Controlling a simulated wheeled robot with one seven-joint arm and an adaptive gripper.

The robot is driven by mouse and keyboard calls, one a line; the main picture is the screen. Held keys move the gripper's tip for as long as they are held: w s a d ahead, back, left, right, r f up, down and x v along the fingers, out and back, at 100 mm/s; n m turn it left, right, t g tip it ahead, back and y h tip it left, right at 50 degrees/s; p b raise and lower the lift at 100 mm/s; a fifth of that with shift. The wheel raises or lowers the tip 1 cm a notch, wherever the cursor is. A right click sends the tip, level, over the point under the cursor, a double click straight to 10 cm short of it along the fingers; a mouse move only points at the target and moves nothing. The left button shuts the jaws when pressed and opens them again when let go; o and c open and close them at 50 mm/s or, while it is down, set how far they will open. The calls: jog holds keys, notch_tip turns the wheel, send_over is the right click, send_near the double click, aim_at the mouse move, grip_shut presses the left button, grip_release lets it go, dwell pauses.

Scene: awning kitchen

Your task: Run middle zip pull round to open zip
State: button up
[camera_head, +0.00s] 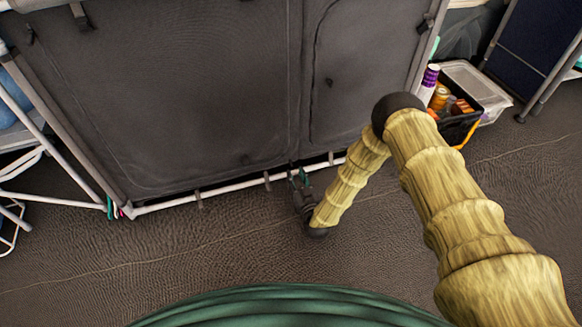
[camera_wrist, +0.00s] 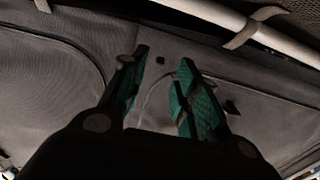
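The kitchen unit's dark grey fabric front (camera_head: 190,80) has a wide left panel and a narrower right panel, edged by curved zip lines. Small dark tabs show on the right panel (camera_head: 328,82) and low on the left panel (camera_head: 245,160); I cannot tell which is the middle zip pull. My gripper (camera_head: 299,177) is low at the unit's front, near the strip between the panels. In the wrist view my gripper (camera_wrist: 164,56) is open, with green pads apart and nothing held.
A white frame bar (camera_head: 235,187) with clips runs along the unit's bottom, close to my gripper. A black crate of bottles (camera_head: 458,130) and a clear plastic box (camera_head: 475,85) stand at right. White folding-frame legs (camera_head: 40,150) are at left. The floor in front is clear.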

aim_at(291, 163)
jog(key=b+x, duration=0.2)
jog(key=x, duration=0.4)
jog(key=shift+w+b, duration=0.2)
jog(key=shift+b, duration=0.1)
grip_shut()
